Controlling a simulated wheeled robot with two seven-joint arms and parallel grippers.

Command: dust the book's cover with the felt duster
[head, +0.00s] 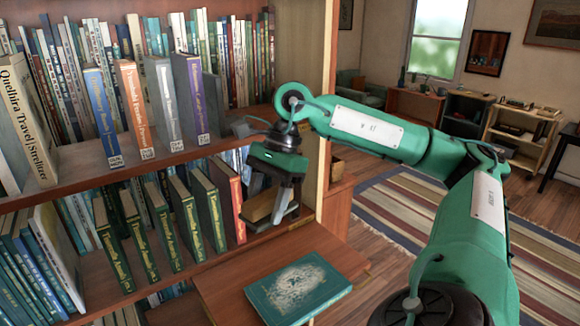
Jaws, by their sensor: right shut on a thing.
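The book (270,300) lies flat on a pull-out wooden board at the bottom centre. Its cover is teal, with a pale grey, dusty-looking patch in the middle. The felt duster (260,206) looks like a tan block with a dark lower part. It is at the right end of the lower shelf, beside the row of green books. My right gripper (283,212) points down there and is shut on the duster. Whether the duster touches the shelf is hard to tell, as the fingers partly cover it. My left gripper is not in view.
A red-spined book (236,207) stands close left of the duster. The bookcase's side panel (324,150) rises close to its right. The wooden board (222,283) sticks out below the lower shelf, with bare wood around the book. The upper shelf holds several upright books.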

